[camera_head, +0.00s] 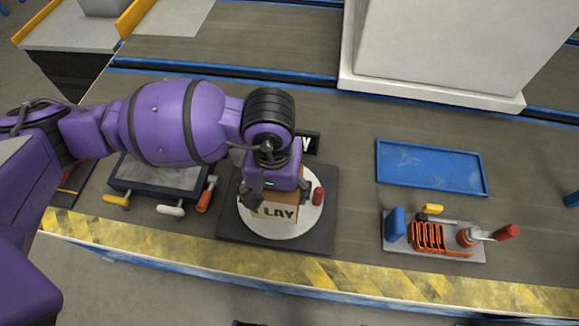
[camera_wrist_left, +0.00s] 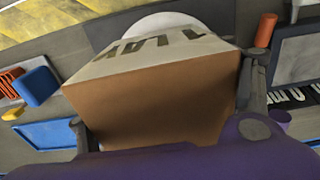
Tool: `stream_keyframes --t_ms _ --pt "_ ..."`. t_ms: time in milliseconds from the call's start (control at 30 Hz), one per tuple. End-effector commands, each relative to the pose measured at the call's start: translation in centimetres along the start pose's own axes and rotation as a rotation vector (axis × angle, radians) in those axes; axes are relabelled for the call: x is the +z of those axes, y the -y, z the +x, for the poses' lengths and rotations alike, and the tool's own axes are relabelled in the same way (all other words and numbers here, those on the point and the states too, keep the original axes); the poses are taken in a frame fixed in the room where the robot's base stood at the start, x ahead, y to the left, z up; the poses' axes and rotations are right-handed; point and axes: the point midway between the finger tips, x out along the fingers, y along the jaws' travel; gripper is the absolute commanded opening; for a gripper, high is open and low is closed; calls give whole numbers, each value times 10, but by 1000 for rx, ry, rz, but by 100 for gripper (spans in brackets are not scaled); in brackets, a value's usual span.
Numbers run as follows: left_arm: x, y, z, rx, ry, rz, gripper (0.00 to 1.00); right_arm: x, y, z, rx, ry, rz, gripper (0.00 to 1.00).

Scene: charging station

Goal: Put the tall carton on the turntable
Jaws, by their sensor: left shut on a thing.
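The carton (camera_head: 281,211) is brown with a pale face bearing dark letters. It is over the white disc of the turntable (camera_head: 262,229), which has a dark square base. My left gripper (camera_head: 279,192) is above the carton and shut on it. In the left wrist view the carton (camera_wrist_left: 160,108) fills the middle between the two fingers, with part of the white disc (camera_wrist_left: 165,22) beyond it. The gripper hides the carton's top in the head view. I cannot tell whether its base touches the disc. My right gripper is not in view.
A red knob (camera_head: 318,194) is at the disc's right edge. A grey tray-like fixture (camera_head: 160,175) with coloured handles stands left. A blue tray (camera_head: 430,167) and a plate with an orange coil (camera_head: 428,237) are right. A large pale block (camera_head: 440,45) stands behind.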

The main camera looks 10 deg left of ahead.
Motion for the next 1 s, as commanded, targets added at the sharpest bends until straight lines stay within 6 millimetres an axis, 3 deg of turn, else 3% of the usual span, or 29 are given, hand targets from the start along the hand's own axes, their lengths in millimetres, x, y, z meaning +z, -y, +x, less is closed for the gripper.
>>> stream_keyframes --t_ms 33,300,567,767,1000 --pt "-12 6 7 -3 1 -7 39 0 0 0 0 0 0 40" --pt "-43 17 52 0 4 -2 39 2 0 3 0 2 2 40" --pt "-55 22 67 0 3 -1 39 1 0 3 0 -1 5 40" --pt "-53 20 94 1 4 0 39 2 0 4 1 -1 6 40" --pt "-54 21 95 0 1 1 39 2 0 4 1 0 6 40"
